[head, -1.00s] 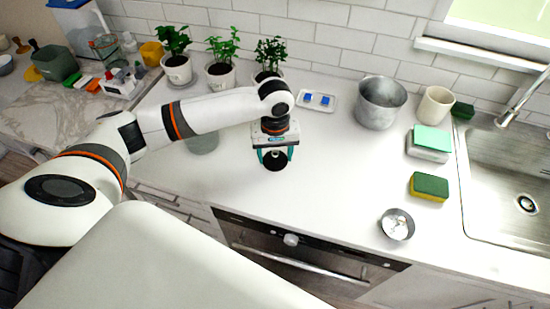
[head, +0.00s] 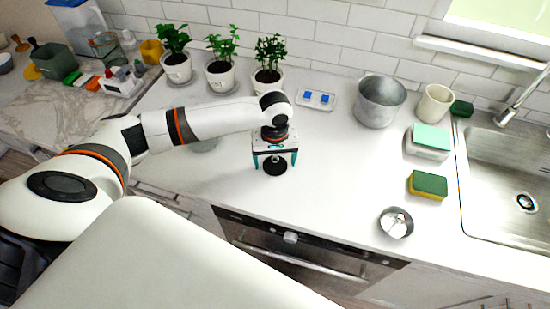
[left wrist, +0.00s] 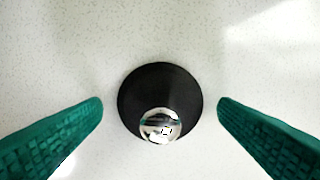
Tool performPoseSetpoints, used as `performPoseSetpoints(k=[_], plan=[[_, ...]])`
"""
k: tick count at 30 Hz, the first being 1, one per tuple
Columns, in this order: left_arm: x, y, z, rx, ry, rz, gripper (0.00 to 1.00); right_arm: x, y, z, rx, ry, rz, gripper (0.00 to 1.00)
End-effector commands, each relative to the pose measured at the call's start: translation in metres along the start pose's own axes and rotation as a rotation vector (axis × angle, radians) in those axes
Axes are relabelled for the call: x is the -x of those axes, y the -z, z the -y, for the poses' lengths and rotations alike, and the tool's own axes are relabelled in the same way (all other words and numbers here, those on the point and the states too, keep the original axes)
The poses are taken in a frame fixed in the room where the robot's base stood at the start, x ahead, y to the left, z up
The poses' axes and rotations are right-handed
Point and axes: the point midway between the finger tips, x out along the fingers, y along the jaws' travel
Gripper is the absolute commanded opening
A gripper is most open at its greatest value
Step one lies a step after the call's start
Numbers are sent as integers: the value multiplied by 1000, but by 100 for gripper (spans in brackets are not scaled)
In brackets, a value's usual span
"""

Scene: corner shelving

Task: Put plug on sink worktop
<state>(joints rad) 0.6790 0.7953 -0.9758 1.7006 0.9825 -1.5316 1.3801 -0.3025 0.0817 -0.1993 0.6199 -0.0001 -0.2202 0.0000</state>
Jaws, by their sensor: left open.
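The plug is a black disc with a shiny metal knob on top. In the left wrist view the plug (left wrist: 160,90) lies on the white speckled worktop, between the two green fingertips and apart from both. In the head view the plug (head: 275,168) sits on the white worktop (head: 325,190), below my left gripper (head: 276,162). My left gripper (left wrist: 160,108) is open and points down at the plug, with clear gaps on each side. My right gripper is in neither view.
To the right are a metal pot (head: 380,102), a cream cup (head: 434,104), a green-yellow sponge (head: 428,186), a small metal bowl (head: 396,223) and the steel sink (head: 500,215). Potted plants (head: 220,72) and a small white tray (head: 317,99) stand behind. Worktop around the plug is clear.

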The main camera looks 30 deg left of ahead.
Motion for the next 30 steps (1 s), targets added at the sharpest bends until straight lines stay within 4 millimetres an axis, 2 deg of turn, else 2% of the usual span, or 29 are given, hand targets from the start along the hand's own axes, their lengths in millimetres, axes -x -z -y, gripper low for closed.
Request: performPoseSetpoints(k=[5,15,19,24,30], plan=[[12,0,1,0,3,1,83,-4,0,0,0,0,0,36],[83,-1,1,0,5,3,83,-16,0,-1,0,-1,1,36],[104,-1,1,0,3,2,83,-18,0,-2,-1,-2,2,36],[120,0,1,1,1,0,83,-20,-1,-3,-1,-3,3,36],[123,0,0,1,0,-1,83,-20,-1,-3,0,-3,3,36]])
